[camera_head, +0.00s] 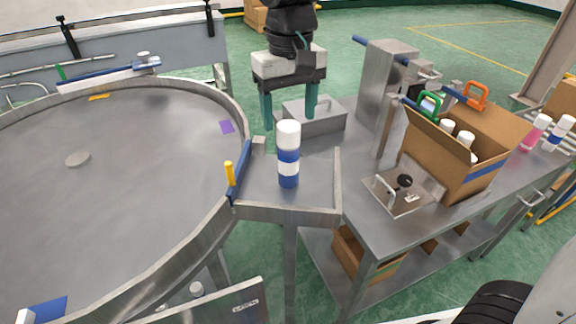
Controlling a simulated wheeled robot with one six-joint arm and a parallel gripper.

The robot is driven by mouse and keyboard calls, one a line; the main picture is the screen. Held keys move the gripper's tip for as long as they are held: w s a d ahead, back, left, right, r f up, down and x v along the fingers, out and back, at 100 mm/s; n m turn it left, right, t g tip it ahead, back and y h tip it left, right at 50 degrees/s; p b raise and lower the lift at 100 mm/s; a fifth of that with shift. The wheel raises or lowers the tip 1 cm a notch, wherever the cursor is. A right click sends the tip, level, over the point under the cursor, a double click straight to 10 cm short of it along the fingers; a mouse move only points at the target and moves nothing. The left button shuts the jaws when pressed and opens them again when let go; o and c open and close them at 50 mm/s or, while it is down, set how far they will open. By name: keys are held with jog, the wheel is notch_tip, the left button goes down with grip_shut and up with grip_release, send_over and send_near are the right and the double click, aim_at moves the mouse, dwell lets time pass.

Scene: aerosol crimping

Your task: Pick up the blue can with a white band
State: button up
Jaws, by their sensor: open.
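The blue can with a white band (289,170) stands upright on a small metal side tray (318,196) in the middle of the view. Its top is white, its body blue with a white stripe. My gripper (289,117) hangs above and behind the can, pointing down, with its two teal fingers apart. The can's white cap overlaps the space between the fingers in the picture. I cannot tell the exact distance between them. Nothing shows held in the gripper.
A large round metal table (130,190) fills the left. A yellow-handled blue bar (238,172) edges the tray. At right, a workbench (385,236) carries a grey press (384,80), a cardboard box (460,160) with white-topped cans, and a pink can (535,132).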

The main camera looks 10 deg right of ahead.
aim_at(288, 125)
jog(key=f, duration=0.6)
jog(key=shift+s+a, duration=0.1)
jog(key=shift+s, duration=0.1)
grip_shut()
jog(key=shift+r, duration=0.1)
jog(key=shift+r, duration=0.55)
notch_tip(288, 125, up, 2)
jog(key=shift+r, duration=0.15)
jog(key=s+d+r, duration=0.1)
jog(key=s+d, duration=0.8)
jog(key=s, duration=0.4)
jog(key=shift+r, duration=0.2)
